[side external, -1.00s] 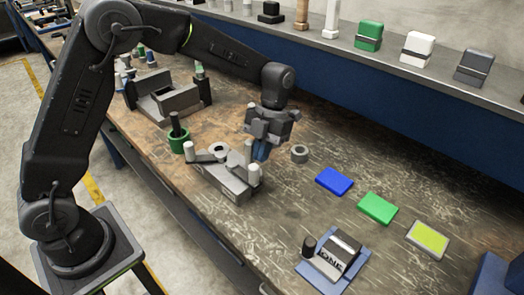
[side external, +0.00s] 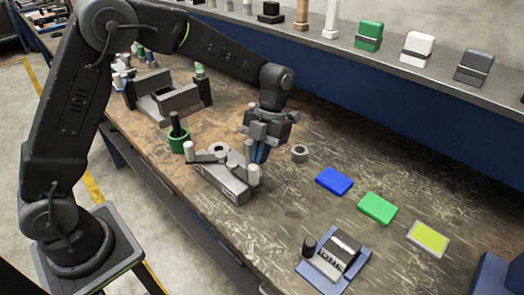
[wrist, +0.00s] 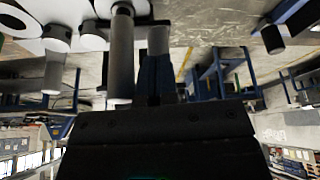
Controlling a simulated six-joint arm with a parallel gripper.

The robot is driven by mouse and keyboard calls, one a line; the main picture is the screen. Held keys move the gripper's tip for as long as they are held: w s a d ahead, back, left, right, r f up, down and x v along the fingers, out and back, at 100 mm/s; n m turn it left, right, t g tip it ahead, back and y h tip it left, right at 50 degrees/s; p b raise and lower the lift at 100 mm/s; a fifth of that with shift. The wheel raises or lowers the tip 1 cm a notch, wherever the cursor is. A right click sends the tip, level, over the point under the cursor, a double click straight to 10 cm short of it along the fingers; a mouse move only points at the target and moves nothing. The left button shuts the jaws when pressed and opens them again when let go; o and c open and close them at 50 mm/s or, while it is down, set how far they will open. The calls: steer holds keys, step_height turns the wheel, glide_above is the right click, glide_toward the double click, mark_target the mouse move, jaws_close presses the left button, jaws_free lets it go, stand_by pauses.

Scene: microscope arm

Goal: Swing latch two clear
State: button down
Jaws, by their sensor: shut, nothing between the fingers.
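A grey latch fixture (side external: 222,182) sits on the bench in the side view. It carries light upright pegs at its left end (side external: 188,151) and its right end (side external: 253,173), a light ring (side external: 218,148) and flat lever-like parts on top. I cannot tell which latch is number two. My gripper (side external: 259,154) points down at the fixture's right end, close behind a tall grey peg (side external: 248,150). Its blue fingers are shut with nothing between them. In the wrist view, my fingers (wrist: 155,75) are beside a grey cylinder (wrist: 121,55); contact is unclear.
A grey ring (side external: 300,153) lies right of my gripper. Blue (side external: 334,181), green (side external: 377,208) and yellow (side external: 428,238) pads lie further right, past clear bench.

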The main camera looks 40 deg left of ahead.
steer(key=shift+s+d, duration=0.1)
steer(key=shift+s, duration=0.35)
steer(key=shift+s+d, duration=0.1)
steer(key=shift+s, duration=0.5)
steer(key=shift+s+a+f, duration=0.1)
steer(key=shift+s+a, duration=0.1)
steer(key=shift+s, duration=0.65)
steer(key=shift+s+a+r, duration=0.1)
steer(key=shift+s+a, duration=0.1)
steer(key=shift+s, duration=0.6)
steer(key=shift+s+a+f, duration=0.1)
steer(key=shift+s+a, duration=0.1)
steer(key=shift+s, duration=0.75)
steer(key=w+d+r, duration=0.5)
steer(key=w+r, duration=0.1)
steer(key=r, duration=0.3)
steer(key=shift+r, duration=0.15)
